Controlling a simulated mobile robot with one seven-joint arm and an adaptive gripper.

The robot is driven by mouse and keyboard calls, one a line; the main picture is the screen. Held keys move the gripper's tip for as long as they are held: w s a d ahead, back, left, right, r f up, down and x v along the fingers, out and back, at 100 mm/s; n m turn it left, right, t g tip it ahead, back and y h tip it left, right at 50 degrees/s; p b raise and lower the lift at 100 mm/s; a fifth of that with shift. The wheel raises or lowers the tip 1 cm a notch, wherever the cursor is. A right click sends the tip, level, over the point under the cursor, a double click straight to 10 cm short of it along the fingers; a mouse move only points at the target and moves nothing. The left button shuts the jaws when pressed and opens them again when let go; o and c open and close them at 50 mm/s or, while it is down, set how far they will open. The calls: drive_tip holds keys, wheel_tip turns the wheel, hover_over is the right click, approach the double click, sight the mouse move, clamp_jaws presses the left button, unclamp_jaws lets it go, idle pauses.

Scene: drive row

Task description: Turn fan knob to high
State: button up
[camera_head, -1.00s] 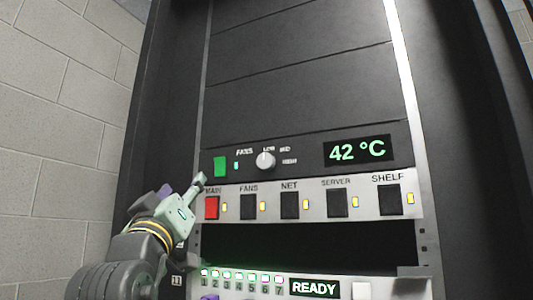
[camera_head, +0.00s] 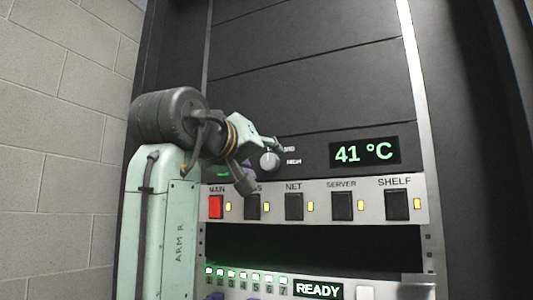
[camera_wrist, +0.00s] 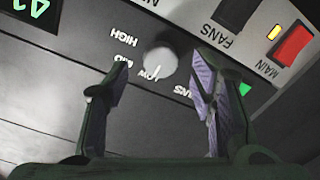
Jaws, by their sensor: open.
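My gripper (camera_head: 270,149) is just in front of the panel at the knob, hiding the FANS label and part of the scale in the head view. In the wrist view my gripper (camera_wrist: 160,84) is open, with one finger on each side of the knob's near side. Whether the fingers touch it cannot be told.
Below the knob is a switch row with a red MAIN switch (camera_head: 215,207) and black switches; my arm partly covers the FANS switch (camera_head: 252,208). A display (camera_head: 364,151) reads 41 °C. Under the row is a dark open slot (camera_head: 320,246), then a READY panel (camera_head: 318,289).

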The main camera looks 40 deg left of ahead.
sight(268, 162)
drive_tip(key=shift+p+x, duration=0.4)
drive_tip(key=shift+x, duration=1.25)
drive_tip(key=c, duration=1.1)
drive_tip(key=shift+c, duration=0.2)
